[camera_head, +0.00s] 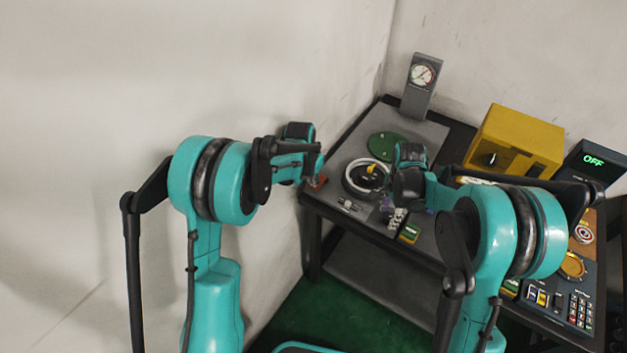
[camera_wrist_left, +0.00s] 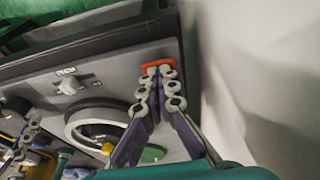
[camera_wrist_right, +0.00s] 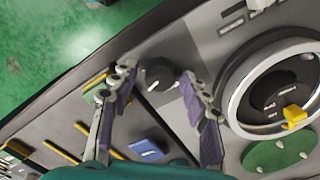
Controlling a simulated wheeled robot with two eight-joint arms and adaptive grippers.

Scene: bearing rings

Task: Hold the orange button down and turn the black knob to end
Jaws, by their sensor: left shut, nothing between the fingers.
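The orange button (camera_head: 319,183) is at the near left corner of the grey panel. In the left wrist view the orange button (camera_wrist_left: 158,66) shows at the fingertips of my left gripper (camera_wrist_left: 159,72). That gripper is shut, its fingertips over the button; I cannot tell whether it is pressed. The black knob (camera_wrist_right: 156,74) is round with a pale mark and sits on the panel. My right gripper (camera_wrist_right: 159,78) is open, with one finger on each side of the knob; contact is unclear. In the head view my right gripper (camera_head: 396,214) hides the knob.
A white ring (camera_wrist_right: 233,105) around a dial with a yellow pointer (camera_wrist_right: 294,117) lies right beside my right gripper. A green disc (camera_head: 386,146) and a gauge (camera_head: 422,77) stand behind. A yellow box (camera_head: 520,140) and a display reading OFF (camera_head: 593,160) are at right.

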